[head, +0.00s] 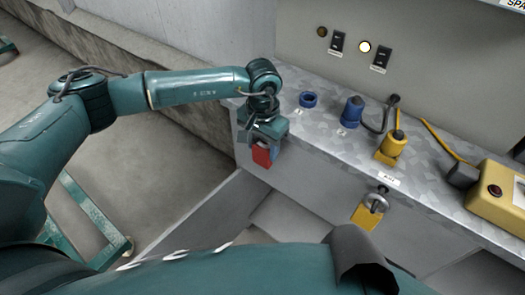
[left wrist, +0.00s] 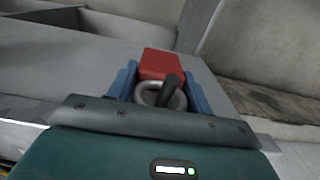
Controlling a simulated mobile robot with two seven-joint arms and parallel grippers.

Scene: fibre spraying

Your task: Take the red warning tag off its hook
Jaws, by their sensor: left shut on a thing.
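The red warning tag (head: 262,155) is at the left end of the bench front in the head view, below my left gripper (head: 268,141). The left wrist view shows the red tag (left wrist: 161,64) between the blue fingers of my left gripper (left wrist: 160,85), which is shut on it. A pale ring (left wrist: 146,95) at the tag's near end lies around or against a dark hook peg (left wrist: 172,86); I cannot tell whether the ring is still on the peg. My right gripper is not in view.
A yellow tag (head: 366,217) hangs on the bench front. On the bench top (head: 325,127) stand a blue ring (head: 308,99), a blue connector (head: 351,112), a yellow connector (head: 394,146) and a yellow control box (head: 497,197). Open floor lies left of the bench.

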